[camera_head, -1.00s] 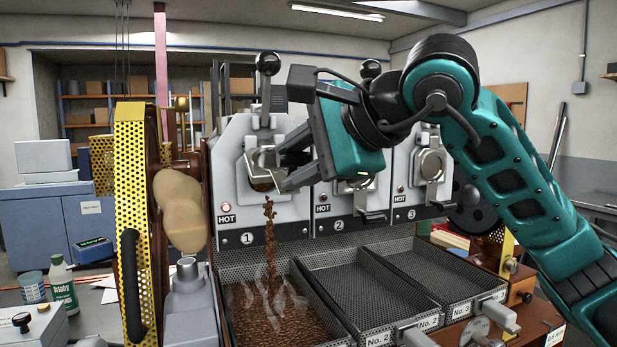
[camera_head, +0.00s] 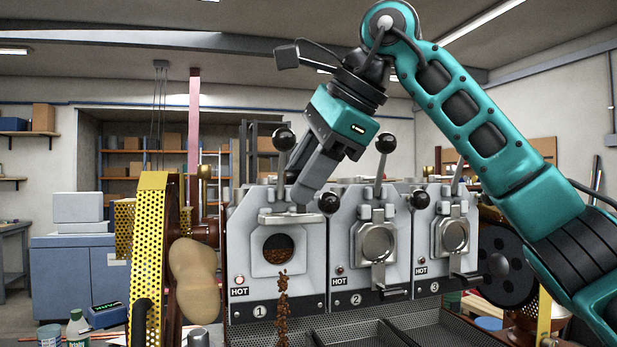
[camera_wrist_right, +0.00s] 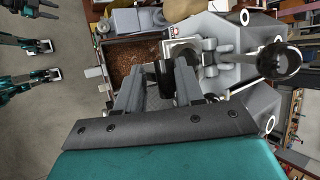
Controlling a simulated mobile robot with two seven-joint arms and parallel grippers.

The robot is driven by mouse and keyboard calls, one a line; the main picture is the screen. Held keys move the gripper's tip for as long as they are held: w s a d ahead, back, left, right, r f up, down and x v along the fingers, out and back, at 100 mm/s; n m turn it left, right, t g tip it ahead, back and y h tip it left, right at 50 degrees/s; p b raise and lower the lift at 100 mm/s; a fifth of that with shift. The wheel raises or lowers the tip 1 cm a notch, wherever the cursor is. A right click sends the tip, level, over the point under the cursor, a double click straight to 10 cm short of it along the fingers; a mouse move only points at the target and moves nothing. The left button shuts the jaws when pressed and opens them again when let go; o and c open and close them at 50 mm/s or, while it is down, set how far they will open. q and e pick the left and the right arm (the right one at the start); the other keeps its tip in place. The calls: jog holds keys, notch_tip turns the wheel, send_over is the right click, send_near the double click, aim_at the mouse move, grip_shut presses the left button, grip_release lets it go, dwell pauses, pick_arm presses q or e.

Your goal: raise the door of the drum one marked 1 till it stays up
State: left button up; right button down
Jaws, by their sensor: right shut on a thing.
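Drum one (camera_head: 240,262), marked 1, is the left of three grey drum fronts in the head view. Its round opening (camera_head: 278,247) shows uncovered, with brown beans inside. Its door (camera_head: 291,217) stands raised above the opening, seen nearly edge-on and partly hidden by my gripper. My right gripper (camera_head: 302,194) comes down from above and is shut at the raised door; its exact hold is hidden. In the right wrist view its fingers (camera_wrist_right: 158,88) close around a dark piece (camera_wrist_right: 163,74). My left gripper does not clearly show in either view.
Beans (camera_head: 282,300) fall from the opening. In the wrist view beans lie in the tray (camera_wrist_right: 103,47). Drums two (camera_head: 345,272) and three (camera_head: 422,250) stand close on the right with doors down. Black-knobbed levers (camera_head: 386,143) stick up nearby. A yellow perforated guard (camera_head: 150,240) stands left.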

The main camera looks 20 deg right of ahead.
jog(key=shift+w+f, duration=0.15)
jog(key=shift+w, duration=0.15)
jog(key=c, duration=1.1)
grip_release()
jog(key=shift+o, duration=0.4)
jog(key=shift+w+f, duration=0.1)
jog(key=shift+w, duration=0.1)
jog(key=v, duration=1.3)
jog(key=shift+s+a, duration=0.1)
